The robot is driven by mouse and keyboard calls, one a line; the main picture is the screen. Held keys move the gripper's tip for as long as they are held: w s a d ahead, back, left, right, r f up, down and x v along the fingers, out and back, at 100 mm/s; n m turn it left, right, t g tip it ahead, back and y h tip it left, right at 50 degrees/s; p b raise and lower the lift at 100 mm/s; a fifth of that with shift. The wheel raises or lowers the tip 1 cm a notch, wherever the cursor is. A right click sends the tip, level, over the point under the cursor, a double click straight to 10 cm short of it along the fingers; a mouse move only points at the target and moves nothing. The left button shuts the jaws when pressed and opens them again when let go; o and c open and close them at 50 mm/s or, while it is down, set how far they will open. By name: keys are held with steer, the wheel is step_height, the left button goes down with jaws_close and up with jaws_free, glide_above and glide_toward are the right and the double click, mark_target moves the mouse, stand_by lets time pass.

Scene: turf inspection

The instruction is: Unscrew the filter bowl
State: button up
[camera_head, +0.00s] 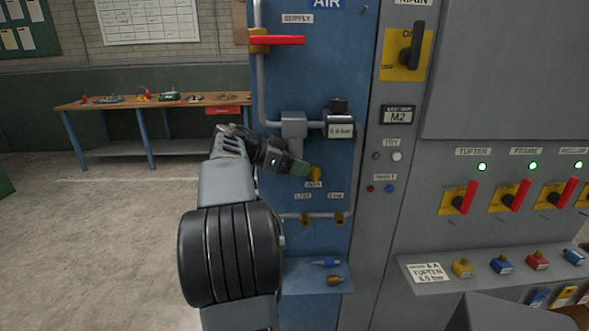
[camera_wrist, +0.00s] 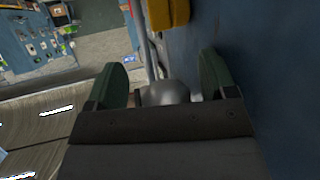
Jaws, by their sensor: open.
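The filter bowl (camera_head: 296,149) hangs under the grey filter housing (camera_head: 293,125) on the blue air panel in the head view. My gripper (camera_head: 298,167) is at its lower part, reaching in from the left, and hides some of it. In the wrist view a rounded grey part, which looks like the bowl (camera_wrist: 166,92), sits between the two green fingers of my gripper (camera_wrist: 167,86). The fingers stand apart on either side of it. I cannot tell whether either finger touches it.
A yellow fitting (camera_head: 316,174) is just right of the fingertips. A gauge reading about 6 bar (camera_head: 340,130) sits beside the housing. A red-handled supply valve (camera_head: 277,40) is above. A small blue shelf (camera_head: 305,281) holds parts below. A workbench (camera_head: 150,104) stands behind left.

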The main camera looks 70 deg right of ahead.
steer(key=shift+o, duration=0.8)
steer(key=shift+s+a+r+t+h+b, duration=0.1)
steer(key=shift+a+t+h+b, duration=0.05)
steer(key=shift+t+h+b, duration=0.2)
steer(key=shift+r+n+t+h+b, duration=0.4)
steer(key=shift+n+t+h+b, duration=0.2)
steer(key=shift+n, duration=0.3)
steer(key=shift+c, duration=0.3)
steer(key=shift+b, duration=0.35)
